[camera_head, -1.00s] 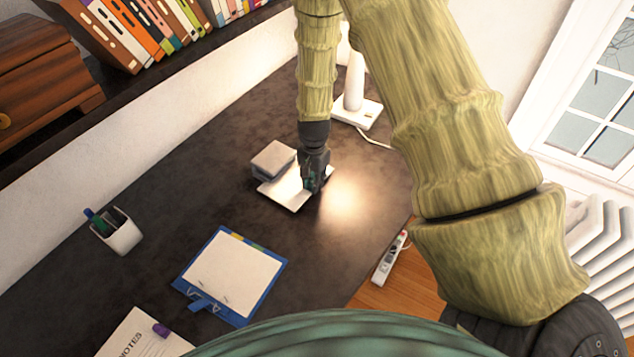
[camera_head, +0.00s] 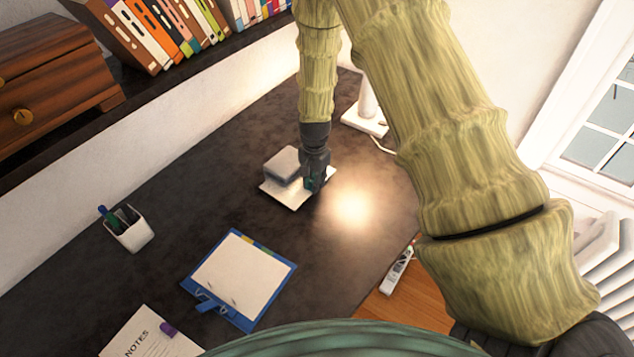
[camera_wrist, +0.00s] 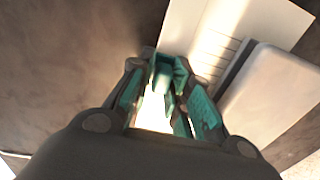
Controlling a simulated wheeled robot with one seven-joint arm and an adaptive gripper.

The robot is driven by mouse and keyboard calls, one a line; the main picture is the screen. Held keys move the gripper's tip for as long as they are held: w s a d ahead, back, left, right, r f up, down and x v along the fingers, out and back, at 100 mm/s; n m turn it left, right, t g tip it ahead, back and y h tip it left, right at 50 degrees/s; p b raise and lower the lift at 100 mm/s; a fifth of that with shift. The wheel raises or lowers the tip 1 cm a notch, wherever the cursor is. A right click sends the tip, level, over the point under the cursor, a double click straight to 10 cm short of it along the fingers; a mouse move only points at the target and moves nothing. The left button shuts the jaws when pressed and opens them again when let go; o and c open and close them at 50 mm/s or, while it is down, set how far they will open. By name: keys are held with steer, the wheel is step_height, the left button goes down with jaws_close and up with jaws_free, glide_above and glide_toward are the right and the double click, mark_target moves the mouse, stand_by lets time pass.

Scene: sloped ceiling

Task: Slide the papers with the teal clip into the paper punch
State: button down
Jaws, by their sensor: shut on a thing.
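The papers (camera_head: 287,199) lie on the dark desk as a white stack, and they also show in the wrist view (camera_wrist: 207,44). The grey paper punch (camera_head: 283,163) stands at their upper left, overlapping them in the head view. In the wrist view the punch (camera_wrist: 268,92) is a pale rounded block over the right part of the papers. How deep the sheets sit in its slot is hidden. My gripper (camera_head: 315,184) is at the papers' right side, shut on the teal clip (camera_wrist: 168,72), which is partly covered by my fingers.
A lamp base (camera_head: 364,119) stands behind my gripper to the right. A blue clipboard (camera_head: 240,321) lies nearer, with a notes sheet (camera_head: 135,340) and a white pen cup (camera_head: 131,232) to the left. Bare desk lies between these and the punch.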

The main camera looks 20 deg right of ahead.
steer(key=shift+w, duration=0.15)
steer(key=c, duration=1.3)
jaws_free()
steer(key=shift+o, duration=0.2)
step_height(320, 180, up, 12)
